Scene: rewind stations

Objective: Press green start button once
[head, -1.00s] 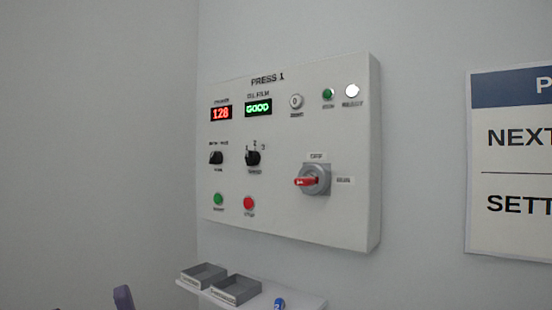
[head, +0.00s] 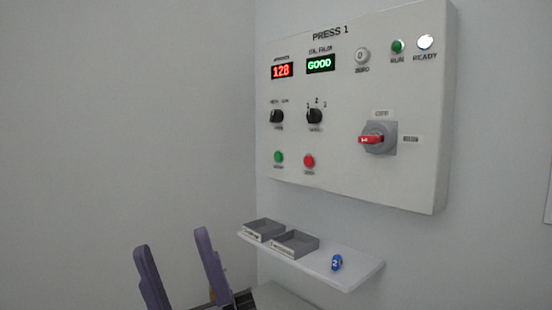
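The green button (head: 278,157) is at the lower left of the white PRESS 1 panel (head: 400,185), beside a red button (head: 309,161). The small labels under both are too blurred to read. My gripper (head: 172,242) is at the lower left of the head view, its two purple fingers pointing up and spread apart with nothing between them. It is below and to the left of the green button, and apart from the panel.
The panel also carries a red "128" display (head: 282,71), a green "GOOD" display (head: 320,64), two black knobs and a red-handled switch (head: 372,139). Below it a white shelf (head: 350,282) holds two grey trays and a blue item (head: 336,262) marked 2.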

